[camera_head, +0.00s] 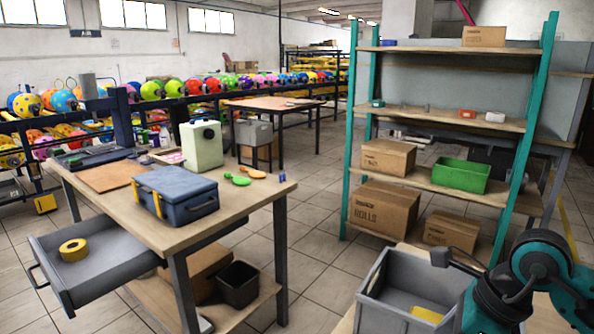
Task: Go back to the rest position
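Neither of my grippers shows in the head view. A teal and black jointed arm part fills the lower right corner, with a thin dark curved piece reaching left from it. I make out no gripper fingers there. My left arm is out of view. A wooden workbench (237,205) stands at the left. On it are a blue-grey case with yellow latches (178,196), a pale green canister (201,146), a brown board (112,175), and a green (237,180) and an orange (252,172) paddle-shaped item.
The bench drawer (97,285) stands open with yellow tape (73,250) inside. A grey bin (385,290) stands at the lower right. A teal-posted shelf (440,118) holds boxes and a green crate (461,175). Tiled floor (310,250) is clear between bench and shelf.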

